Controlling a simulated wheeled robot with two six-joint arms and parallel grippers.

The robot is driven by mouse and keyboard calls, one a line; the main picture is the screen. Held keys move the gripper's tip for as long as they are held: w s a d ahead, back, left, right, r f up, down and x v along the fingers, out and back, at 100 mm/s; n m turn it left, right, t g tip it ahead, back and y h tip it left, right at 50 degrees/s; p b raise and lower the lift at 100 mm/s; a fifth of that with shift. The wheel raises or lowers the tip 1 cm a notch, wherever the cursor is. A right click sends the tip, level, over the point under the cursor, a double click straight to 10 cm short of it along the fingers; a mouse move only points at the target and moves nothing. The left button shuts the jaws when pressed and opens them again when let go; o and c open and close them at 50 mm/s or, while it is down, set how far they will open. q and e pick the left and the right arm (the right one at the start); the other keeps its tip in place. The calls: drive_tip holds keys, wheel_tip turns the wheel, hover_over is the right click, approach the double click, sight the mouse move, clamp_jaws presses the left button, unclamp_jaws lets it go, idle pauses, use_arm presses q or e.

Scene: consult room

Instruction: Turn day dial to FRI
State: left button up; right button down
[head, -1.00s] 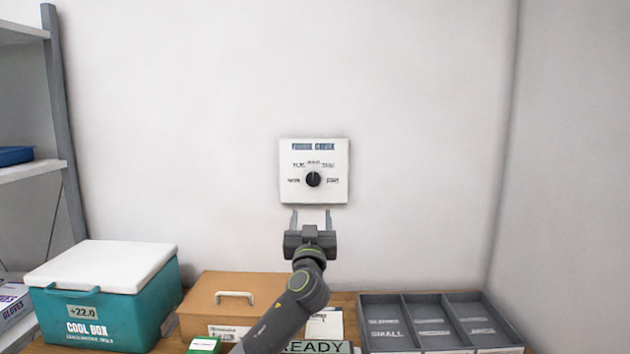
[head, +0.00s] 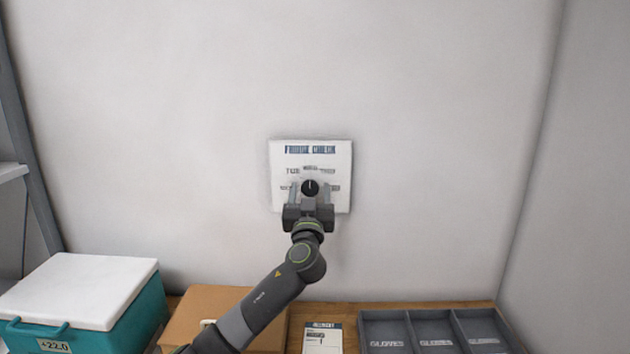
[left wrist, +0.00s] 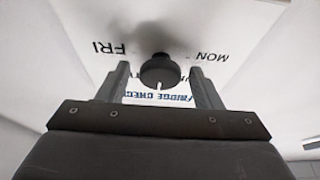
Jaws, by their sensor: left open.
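The day dial is a round black knob (head: 310,187) on a white wall panel (head: 341,163) headed "FRIDGE CHECK". The knob's white mark points about straight up in the head view. My left gripper (head: 310,190) is open, with one finger on each side of the knob. In the left wrist view the knob (left wrist: 160,71) sits between the two spread fingertips (left wrist: 161,80), with a gap on either side. The FRI label (left wrist: 108,48) and MON label (left wrist: 212,57) show there upside down. The fingers partly cover the lower labels in the head view. My right gripper is out of view.
A teal cool box (head: 140,318) with a white lid stands at lower left. A brown box (head: 215,300), a card (head: 322,338) and a grey divided glove tray (head: 400,316) are on the wooden surface below. The wall around the panel is clear.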

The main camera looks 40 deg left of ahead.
use_arm(q)
drive_tip(key=shift+s+r, duration=0.1)
drive_tip(key=shift+r, duration=0.05)
drive_tip(key=c, duration=0.9)
